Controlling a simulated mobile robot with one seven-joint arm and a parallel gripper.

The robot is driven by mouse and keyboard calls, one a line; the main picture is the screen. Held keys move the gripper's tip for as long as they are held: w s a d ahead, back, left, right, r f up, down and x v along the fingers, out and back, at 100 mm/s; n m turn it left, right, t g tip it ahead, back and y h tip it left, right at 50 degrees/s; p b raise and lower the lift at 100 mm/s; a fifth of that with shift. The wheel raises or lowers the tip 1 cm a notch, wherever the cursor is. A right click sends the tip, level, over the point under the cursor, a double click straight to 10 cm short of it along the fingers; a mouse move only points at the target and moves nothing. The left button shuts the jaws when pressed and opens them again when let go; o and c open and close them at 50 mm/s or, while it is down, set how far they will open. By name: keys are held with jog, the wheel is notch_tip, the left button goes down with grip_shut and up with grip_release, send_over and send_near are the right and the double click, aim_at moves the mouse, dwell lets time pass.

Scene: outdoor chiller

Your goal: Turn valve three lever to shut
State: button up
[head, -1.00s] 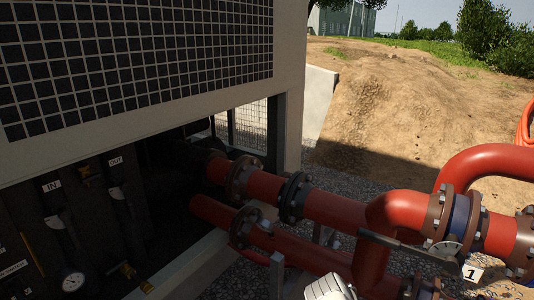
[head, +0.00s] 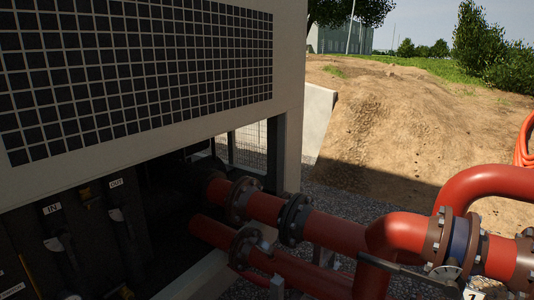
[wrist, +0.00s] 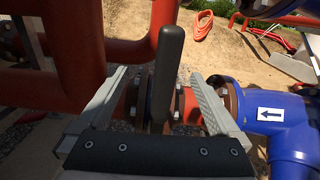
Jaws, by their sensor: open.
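In the wrist view a dark lever handle (wrist: 168,70) rises through the middle of the picture from a valve (wrist: 148,97) clamped between flanges on a red pipe. My gripper (wrist: 158,80) is open, with one grey finger to the left of the lever and one to the right. Gaps show on both sides of the handle. No number tag shows on this valve, so I cannot read which it is. In the head view another valve (head: 457,243) has a dark lever (head: 405,272) and a tag (head: 473,294) cut off by the lower edge. My gripper is out of the head view.
Red pipes (wrist: 75,45) stand close on the left in the wrist view. A blue pipe (wrist: 285,125) with a white arrow label is close on the right. An orange hose (wrist: 203,27) lies on the dirt behind. The chiller housing (head: 215,110) fills the left of the head view.

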jog(key=p+v, duration=0.3)
jog(key=v, duration=0.4)
jog(key=shift+s+a, duration=0.1)
jog(key=shift+a, duration=0.1)
dwell(0.4)
